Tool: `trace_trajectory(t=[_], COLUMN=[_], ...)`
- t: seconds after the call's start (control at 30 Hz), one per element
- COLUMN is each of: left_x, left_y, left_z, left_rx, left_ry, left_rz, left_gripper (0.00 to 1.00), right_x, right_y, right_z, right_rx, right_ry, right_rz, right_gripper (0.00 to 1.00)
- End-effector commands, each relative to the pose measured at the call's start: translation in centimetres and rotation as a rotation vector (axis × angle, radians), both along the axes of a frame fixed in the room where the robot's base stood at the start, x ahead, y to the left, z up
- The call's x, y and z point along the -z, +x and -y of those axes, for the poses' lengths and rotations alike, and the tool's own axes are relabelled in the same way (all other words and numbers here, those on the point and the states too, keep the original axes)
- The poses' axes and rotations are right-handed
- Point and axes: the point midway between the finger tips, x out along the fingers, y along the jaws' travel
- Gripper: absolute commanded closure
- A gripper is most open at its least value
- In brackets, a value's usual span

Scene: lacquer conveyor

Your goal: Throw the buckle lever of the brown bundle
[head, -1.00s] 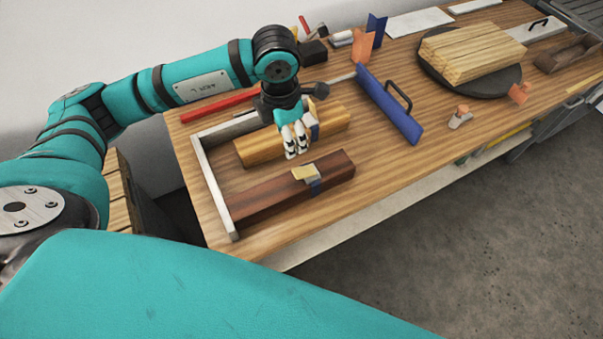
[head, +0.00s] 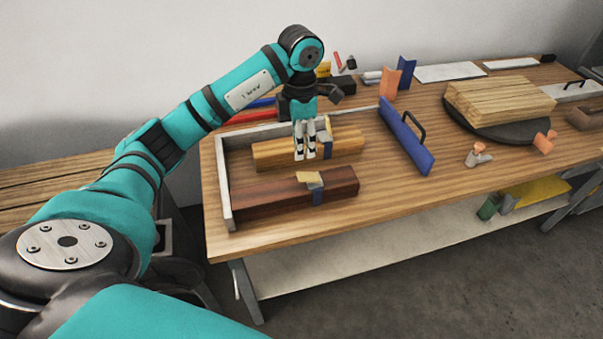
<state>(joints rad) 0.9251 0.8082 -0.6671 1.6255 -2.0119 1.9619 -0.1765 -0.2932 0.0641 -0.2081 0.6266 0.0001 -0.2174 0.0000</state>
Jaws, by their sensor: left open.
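The brown bundle (head: 265,202) is a dark reddish-brown block lying on the bench near its front left. A blue strap circles it right of its middle, and a buckle with a pale yellow lever (head: 309,178) sits on top, the lever tilted up. Behind it lies a lighter tan bundle (head: 280,154) with its own strap and buckle (head: 325,138). My left gripper (head: 305,155) is open and empty, pointing down in front of or over the tan bundle, left of its buckle. It is apart from the brown bundle's lever. My right gripper is not in view.
A grey L-shaped fence (head: 224,180) borders the bundles at left and back. A blue board with a black handle (head: 404,137) stands to the right. Farther right are a round dark plate (head: 456,118) with stacked slats (head: 500,98) and small orange clamps (head: 545,143). The bench front right of the brown bundle is clear.

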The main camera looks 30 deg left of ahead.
Motion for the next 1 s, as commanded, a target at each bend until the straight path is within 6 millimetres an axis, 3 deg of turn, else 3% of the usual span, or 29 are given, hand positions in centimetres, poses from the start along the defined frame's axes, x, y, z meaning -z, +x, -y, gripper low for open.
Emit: trace_trajectory(t=[0.3,0.5,0.93,1.0], left_x=[6.8,9.7,11.0,11.0], left_y=[-0.1,0.0,0.0,0.0], left_z=[0.1,0.0,0.0,0.0], left_rx=[-0.001,-0.001,0.0,0.0], left_ry=[-0.002,-0.001,0.0,0.0], left_rz=[-0.004,-0.002,0.001,0.001], left_gripper=[0.46,0.46,0.46,0.53], right_x=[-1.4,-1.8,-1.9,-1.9], right_y=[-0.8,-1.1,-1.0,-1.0], right_z=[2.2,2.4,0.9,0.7], right_rx=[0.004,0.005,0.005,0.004], right_ry=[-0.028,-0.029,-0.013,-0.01], right_rz=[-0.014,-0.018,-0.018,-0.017], right_gripper=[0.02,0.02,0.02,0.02])
